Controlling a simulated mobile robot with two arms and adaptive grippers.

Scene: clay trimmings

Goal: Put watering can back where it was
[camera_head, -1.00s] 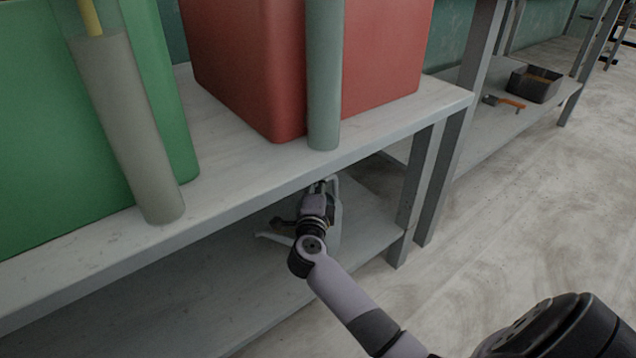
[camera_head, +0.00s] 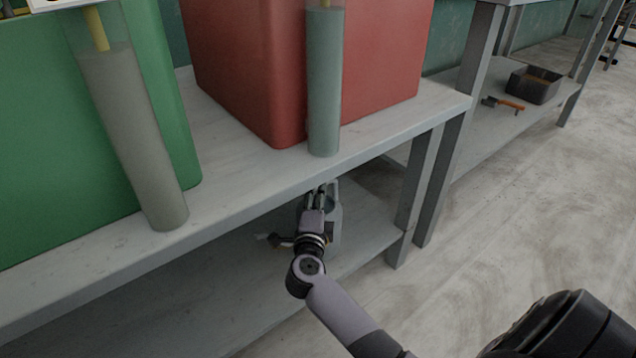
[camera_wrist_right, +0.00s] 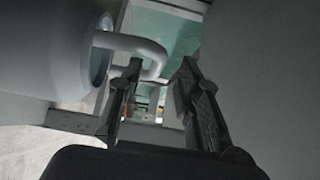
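The pale grey watering can (camera_head: 336,226) stands on the lower shelf of the near bench, partly hidden behind my right gripper and under the bench top. In the right wrist view its rounded body (camera_wrist_right: 40,50) fills the upper left, and its curved handle (camera_wrist_right: 140,44) reaches to the left finger. My right gripper (camera_head: 320,190) is at the can on the lower shelf. In the wrist view its two fingers (camera_wrist_right: 158,85) stand apart with a clear gap. The handle's end shows by the left fingertip; I cannot tell whether they touch. My left gripper is out of view.
The bench top (camera_head: 245,180) overhangs my right arm and carries a red bin (camera_head: 290,70), a green bin (camera_head: 60,140) and two tall cylinders. A bench leg (camera_head: 412,195) stands right of the can. The lower shelf (camera_head: 200,300) is clear at left.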

